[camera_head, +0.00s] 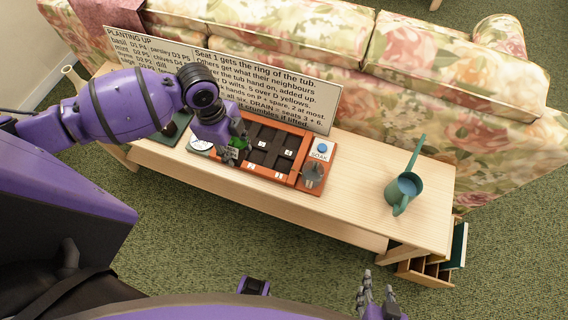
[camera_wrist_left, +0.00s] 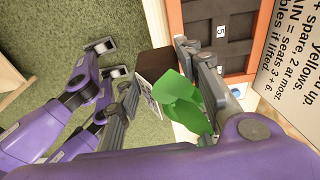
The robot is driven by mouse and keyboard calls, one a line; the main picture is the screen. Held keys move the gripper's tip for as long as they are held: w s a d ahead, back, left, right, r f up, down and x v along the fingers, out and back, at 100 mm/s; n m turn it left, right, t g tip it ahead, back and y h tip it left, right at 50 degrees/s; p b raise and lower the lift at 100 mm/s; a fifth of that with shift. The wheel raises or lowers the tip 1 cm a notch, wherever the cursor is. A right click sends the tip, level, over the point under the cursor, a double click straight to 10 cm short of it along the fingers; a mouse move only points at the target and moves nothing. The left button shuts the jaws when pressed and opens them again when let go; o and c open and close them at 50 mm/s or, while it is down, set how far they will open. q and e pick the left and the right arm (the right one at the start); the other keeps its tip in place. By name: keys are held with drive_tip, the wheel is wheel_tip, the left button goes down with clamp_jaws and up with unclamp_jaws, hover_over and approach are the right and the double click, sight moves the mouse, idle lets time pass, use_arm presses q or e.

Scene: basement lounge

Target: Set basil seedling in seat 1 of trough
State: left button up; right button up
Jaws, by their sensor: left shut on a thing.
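The basil seedling (camera_wrist_left: 180,103) has green leaves, a dark brown soil block (camera_wrist_left: 154,62) and a small printed label. My left gripper (camera_head: 234,143) is shut on it at the left end of the trough, and its fingers flank the block in the left wrist view. The leaves also show at the fingers in the head view (camera_head: 239,142). The trough (camera_head: 301,158) is an orange-brown tray with dark, numbered seats. The gripper hides its left end, so I cannot tell whether the block touches a seat. My right gripper (camera_head: 376,298) is low at the bottom edge, away from the table.
A white sign (camera_head: 270,77) stands behind the trough. A blue SOAK button (camera_head: 322,147) and a grey fitting (camera_head: 312,175) sit at its right end. A green watering can (camera_head: 405,188) stands on the table's right. The wood between is clear. A floral sofa (camera_head: 330,45) is behind.

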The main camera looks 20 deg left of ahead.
use_arm(q)
drive_tip(key=w+d+f, duration=0.2)
drive_tip(key=d, duration=0.1)
drive_tip(key=w+d+f, duration=0.2)
drive_tip(key=d+f, duration=0.1)
drive_tip(key=d, duration=0.1)
drive_tip(key=w+d+f, duration=0.3)
drive_tip(key=shift+d+f+b, duration=0.25)
drive_tip(key=shift+b, duration=0.15)
drive_tip(key=shift+w+d+f, duration=0.35)
drive_tip(key=shift+d+f, duration=0.15)
drive_tip(key=shift+f, duration=0.2)
wheel_tip(320, 180, down, 2)
drive_tip(key=shift+f, duration=0.25)
drive_tip(key=shift+f+b, duration=0.3)
drive_tip(key=shift+a+r, duration=0.1)
use_arm(e)
drive_tip(key=shift+s+d+f, duration=0.15)
drive_tip(key=shift+s+f, duration=0.5)
drive_tip(key=shift+f, duration=0.3)
